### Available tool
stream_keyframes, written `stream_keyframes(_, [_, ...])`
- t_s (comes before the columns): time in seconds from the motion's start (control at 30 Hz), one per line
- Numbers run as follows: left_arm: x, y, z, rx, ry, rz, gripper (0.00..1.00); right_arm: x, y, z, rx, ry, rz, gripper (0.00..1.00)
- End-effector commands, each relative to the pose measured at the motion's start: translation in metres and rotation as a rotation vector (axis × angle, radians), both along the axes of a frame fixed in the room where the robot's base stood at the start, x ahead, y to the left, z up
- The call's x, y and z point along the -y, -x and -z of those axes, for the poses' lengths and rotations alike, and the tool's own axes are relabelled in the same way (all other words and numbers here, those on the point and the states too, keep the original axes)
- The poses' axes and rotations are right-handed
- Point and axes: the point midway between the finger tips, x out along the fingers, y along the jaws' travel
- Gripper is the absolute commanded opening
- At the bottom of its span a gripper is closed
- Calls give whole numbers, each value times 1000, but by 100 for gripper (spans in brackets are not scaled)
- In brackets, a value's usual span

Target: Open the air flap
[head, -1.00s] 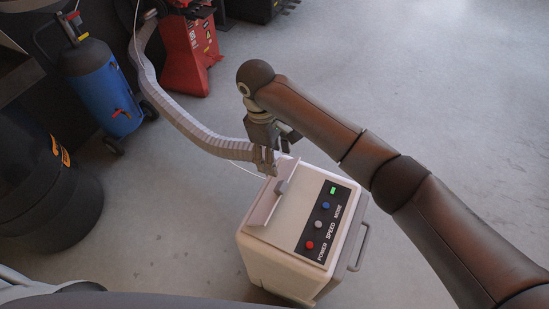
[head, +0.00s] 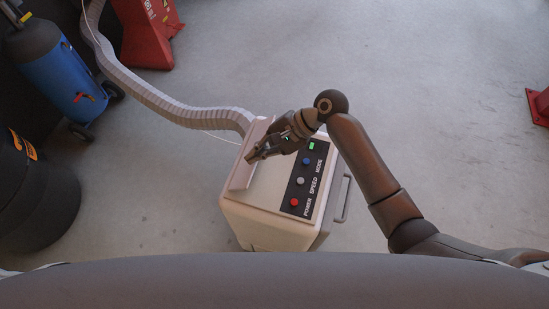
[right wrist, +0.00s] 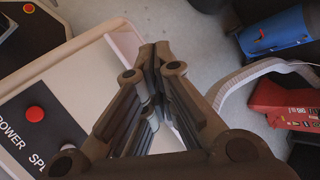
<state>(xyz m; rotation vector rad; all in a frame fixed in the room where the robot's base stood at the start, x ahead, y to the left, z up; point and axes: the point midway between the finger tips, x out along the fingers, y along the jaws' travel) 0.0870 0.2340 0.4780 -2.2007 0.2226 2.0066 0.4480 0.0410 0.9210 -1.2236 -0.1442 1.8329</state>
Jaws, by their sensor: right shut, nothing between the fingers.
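The white portable unit (head: 262,219) stands on the floor with a dark control panel (head: 307,180) on top. Its air flap (head: 242,177) is a pale, narrow panel along the left side of the top. The flap stands up at a tilt; I cannot tell its exact angle. My right gripper (head: 250,157) is shut and empty, its fingertips over the flap and hiding part of it. I cannot tell whether they touch. In the right wrist view the shut fingers (right wrist: 156,50) point past the unit's pale edge. My left gripper is not in view.
A ribbed hose (head: 150,93) runs from the unit to the upper left. A blue tank cart (head: 55,72), a dark barrel (head: 35,195) and a red stand (head: 148,35) are on the left. The floor to the right is clear up to a red object (head: 540,105).

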Motion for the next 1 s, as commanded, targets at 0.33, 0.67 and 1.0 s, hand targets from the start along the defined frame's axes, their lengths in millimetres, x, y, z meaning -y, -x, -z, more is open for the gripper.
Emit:
stream_keyframes(0.33, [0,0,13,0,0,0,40,97,5,20,-518,-193,759,0])
stream_keyframes(0.67, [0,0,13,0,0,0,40,118,3,23,-653,-253,938,0])
stream_keyframes(1.0, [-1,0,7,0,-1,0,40,68,-13,54,-653,-253,934,0])
